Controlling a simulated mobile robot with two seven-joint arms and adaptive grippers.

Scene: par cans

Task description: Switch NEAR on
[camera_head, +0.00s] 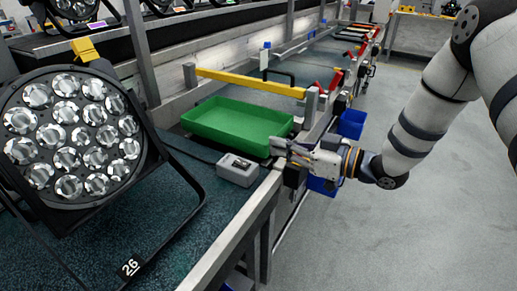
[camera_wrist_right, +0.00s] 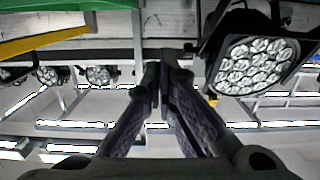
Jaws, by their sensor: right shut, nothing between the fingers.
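A small grey box (camera_head: 238,171) with a dark switch part on its top sits on the bench near its front edge, in the head view. I cannot read any label on it, nor tell whether the switch is on. My right gripper (camera_head: 280,150) is shut and empty, above and just right of the box, pointing left, apart from it as far as I can tell. In the right wrist view its fingers (camera_wrist_right: 164,72) come together at the tips. The box does not clearly show there. My left gripper is not in view.
A par can (camera_head: 75,135) with a "26" tag stands on the bench at left; one also shows in the wrist view (camera_wrist_right: 246,66). Blue bins (camera_head: 351,124) hang beyond the edge. The floor at right is clear.

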